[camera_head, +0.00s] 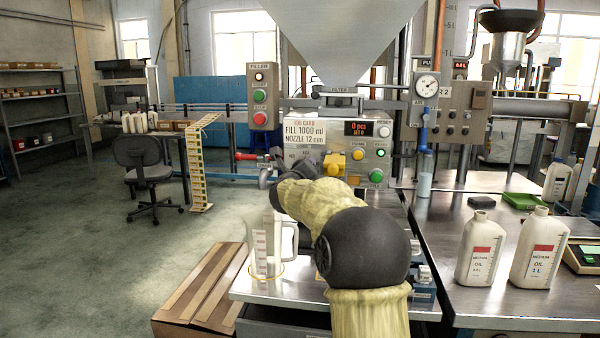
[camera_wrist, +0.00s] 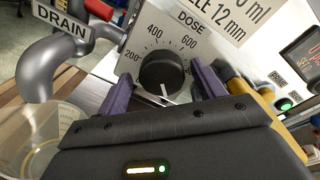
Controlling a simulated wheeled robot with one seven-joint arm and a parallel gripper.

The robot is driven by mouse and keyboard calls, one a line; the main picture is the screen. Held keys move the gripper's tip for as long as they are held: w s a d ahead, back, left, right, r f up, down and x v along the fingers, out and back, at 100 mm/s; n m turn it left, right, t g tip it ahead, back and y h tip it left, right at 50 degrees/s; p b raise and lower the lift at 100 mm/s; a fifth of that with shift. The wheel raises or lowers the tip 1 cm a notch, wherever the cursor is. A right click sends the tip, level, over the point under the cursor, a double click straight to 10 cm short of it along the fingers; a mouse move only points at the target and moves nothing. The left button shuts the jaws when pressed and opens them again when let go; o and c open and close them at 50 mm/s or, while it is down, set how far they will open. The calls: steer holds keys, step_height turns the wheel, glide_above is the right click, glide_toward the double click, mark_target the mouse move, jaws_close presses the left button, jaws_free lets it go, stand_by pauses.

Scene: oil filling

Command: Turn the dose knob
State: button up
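The dose knob (camera_wrist: 162,73) is a round black knob on the filler's light panel, with a printed scale showing 200, 400 and 600 under the word DOSE. A white pointer line shows at its lower right edge. My gripper (camera_wrist: 158,88) is open in the wrist view, with one purple finger to the left of the knob and one to the right. I cannot tell whether either finger touches it. In the head view my arm hides the knob and the fingers; the filler panel (camera_head: 302,133) shows above it, reading FILL 1000 ml, NOZZLE 12 mm.
A grey drain pipe (camera_wrist: 42,70) with a DRAIN label is left of the knob. A clear measuring jug (camera_head: 262,250) stands on the metal bench below. Two oil bottles (camera_head: 480,252) stand at the right. A yellow part (camera_wrist: 268,100) is close to the right finger.

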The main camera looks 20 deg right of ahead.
steer(key=shift+r, duration=0.15)
steer(key=b+v, duration=0.1)
steer(key=v, duration=1.6)
steer(key=shift+s, duration=0.2)
